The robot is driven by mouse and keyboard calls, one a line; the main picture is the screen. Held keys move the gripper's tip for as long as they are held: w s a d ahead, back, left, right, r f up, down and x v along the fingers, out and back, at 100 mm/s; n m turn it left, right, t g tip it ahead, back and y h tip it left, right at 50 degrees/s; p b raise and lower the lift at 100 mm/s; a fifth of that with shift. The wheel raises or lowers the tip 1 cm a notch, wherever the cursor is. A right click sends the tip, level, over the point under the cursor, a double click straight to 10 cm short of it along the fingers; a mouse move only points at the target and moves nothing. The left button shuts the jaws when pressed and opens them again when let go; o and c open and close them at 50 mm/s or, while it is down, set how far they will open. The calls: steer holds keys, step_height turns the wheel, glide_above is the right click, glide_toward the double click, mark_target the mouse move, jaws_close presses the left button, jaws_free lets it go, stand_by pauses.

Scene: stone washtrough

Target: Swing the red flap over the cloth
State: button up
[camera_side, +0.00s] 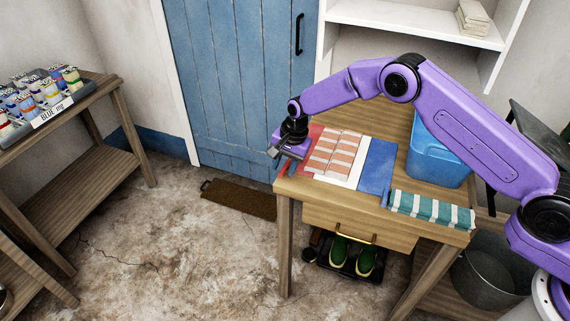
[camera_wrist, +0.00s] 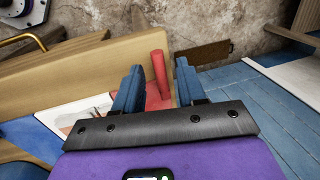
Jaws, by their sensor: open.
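The red flap (camera_side: 316,132) lies flat at the left end of a folding board on the wooden table, partly hidden by my gripper. The orange-and-white striped cloth (camera_side: 336,153) lies flat on the board's white middle panel (camera_side: 355,176). A blue flap (camera_side: 378,165) lies flat on the right. My gripper (camera_side: 280,157) is at the table's left edge, by the red flap's outer side. In the wrist view, my gripper (camera_wrist: 158,66) is open, with a red bar (camera_wrist: 159,75) at the flap's edge showing between the fingers. Contact with the bar is unclear.
A blue bin (camera_side: 440,150) stands at the table's back right. A green-and-white striped cloth (camera_side: 431,208) lies at the front right. The drawer (camera_side: 350,222) has a yellow handle. A rack with cans (camera_side: 45,92) stands far left.

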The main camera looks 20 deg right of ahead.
jaws_close()
steer(key=shift+r, duration=0.1)
